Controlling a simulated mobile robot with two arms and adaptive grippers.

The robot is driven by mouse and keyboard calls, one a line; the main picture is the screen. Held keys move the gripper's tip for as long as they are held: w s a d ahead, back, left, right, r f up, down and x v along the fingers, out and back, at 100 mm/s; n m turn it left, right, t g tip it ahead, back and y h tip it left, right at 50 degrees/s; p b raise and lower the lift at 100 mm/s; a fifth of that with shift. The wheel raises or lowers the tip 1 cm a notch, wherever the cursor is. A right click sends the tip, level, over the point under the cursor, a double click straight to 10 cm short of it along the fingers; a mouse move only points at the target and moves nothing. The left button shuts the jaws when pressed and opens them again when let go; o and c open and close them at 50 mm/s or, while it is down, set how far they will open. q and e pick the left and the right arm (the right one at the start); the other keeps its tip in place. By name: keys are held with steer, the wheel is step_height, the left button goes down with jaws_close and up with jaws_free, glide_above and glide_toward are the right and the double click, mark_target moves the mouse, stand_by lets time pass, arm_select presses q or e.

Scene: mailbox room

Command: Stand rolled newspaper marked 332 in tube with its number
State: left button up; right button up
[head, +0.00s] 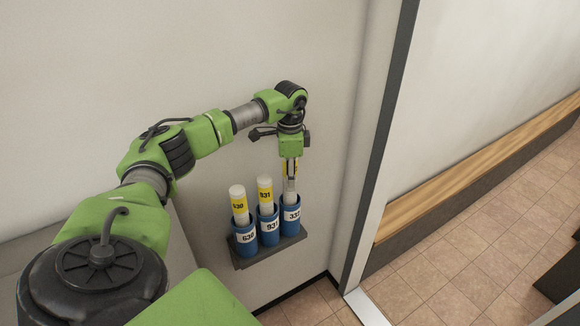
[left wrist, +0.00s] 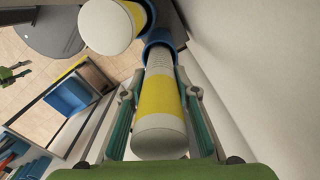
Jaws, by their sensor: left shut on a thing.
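The rolled newspaper (head: 290,183) is pale with a yellow band; its number is mostly hidden behind the fingers. My left gripper (head: 290,190) points down and is shut on it, above the blue tube marked 332 (head: 291,220). The newspaper's lower end appears to be inside that tube's mouth, roughly upright. In the left wrist view the newspaper (left wrist: 158,97) lies between the fingers (left wrist: 158,105), with its far end at the blue tube (left wrist: 160,38). A small green and dark shape at that view's left edge may be my right gripper (left wrist: 18,72); its jaws are unclear.
The blue tubes marked 630 (head: 246,241) and 931 (head: 269,230) stand beside it, each holding a matching newspaper. All sit on a dark wall shelf (head: 272,253). A door frame (head: 382,150) and wooden bench (head: 470,180) are to the right.

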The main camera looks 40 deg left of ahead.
arm_select(q)
steer(key=o, duration=1.2)
steer(key=shift+o, duration=0.2)
step_height(320, 180, up, 12)
steer(key=shift+r, duration=0.1)
